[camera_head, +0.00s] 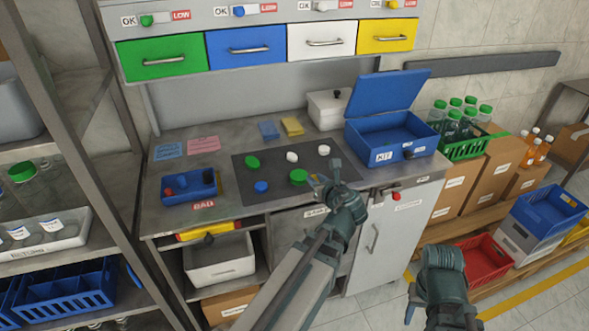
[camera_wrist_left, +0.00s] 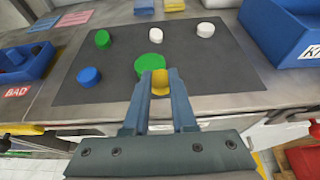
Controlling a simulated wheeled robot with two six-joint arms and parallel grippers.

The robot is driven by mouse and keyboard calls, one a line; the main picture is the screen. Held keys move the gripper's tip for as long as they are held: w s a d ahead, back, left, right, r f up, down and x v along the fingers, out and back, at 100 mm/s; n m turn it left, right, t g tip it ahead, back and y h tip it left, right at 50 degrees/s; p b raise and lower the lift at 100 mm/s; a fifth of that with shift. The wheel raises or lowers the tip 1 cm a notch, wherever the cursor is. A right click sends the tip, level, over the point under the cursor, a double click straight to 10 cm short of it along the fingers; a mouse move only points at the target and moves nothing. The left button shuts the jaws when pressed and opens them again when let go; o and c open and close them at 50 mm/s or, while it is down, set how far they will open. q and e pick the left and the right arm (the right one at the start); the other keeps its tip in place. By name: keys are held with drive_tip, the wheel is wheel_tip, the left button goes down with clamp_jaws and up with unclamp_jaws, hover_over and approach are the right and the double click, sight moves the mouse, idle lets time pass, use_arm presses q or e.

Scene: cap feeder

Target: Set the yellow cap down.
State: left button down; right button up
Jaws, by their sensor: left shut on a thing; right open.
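My left gripper (camera_head: 326,179) is shut on the yellow cap. In the left wrist view the yellow cap (camera_wrist_left: 160,82) sits between the two fingertips (camera_wrist_left: 160,88), partly hidden by them. The gripper is over the front right part of a dark mat (camera_head: 240,174), close to a green cap (camera_head: 298,177); I cannot tell the cap's height above the mat. The mat also bears another green cap (camera_head: 252,162), a blue cap (camera_head: 261,187) and two white caps (camera_head: 292,156) (camera_head: 323,149). My right gripper (camera_head: 412,305) is open, low in front of the bench, mostly hidden by its arm.
A blue BAD tray (camera_head: 172,198) stands left of the mat and an open blue KIT box (camera_head: 385,150) stands to its right. Coloured drawers (camera_head: 236,48) hang above. A red crate (camera_head: 484,262) lies at the right.

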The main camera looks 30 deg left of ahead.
use_arm(q)
drive_tip(key=w+a, duration=0.2)
drive_tip(key=a, duration=0.1)
drive_tip(key=w+a+f, duration=0.1)
drive_tip(key=w+a, duration=0.2)
drive_tip(key=a, duration=0.1)
drive_tip(key=w+a+b, duration=0.1)
drive_tip(key=w+a, duration=0.1)
drive_tip(key=a, duration=0.2)
drive_tip(key=shift+w+a+f, duration=0.15)
drive_tip(key=shift+w+a, duration=0.05)
drive_tip(key=shift+w, duration=0.15)
drive_tip(key=shift+w+a+f, duration=0.1)
drive_tip(key=shift+w+a, duration=0.2)
drive_tip(key=shift+a, duration=0.15)
wheel_tip(320, 180, down, 4)
drive_tip(key=b, duration=0.3)
drive_tip(key=shift+s+d+r+b, duration=0.1)
drive_tip(key=shift+r+b, duration=0.15)
drive_tip(key=shift+b, duration=0.15)
drive_tip(key=shift+f, duration=0.1)
drive_tip(key=c, duration=0.7)
unclamp_jaws()
drive_tip(key=shift+c, duration=0.2)
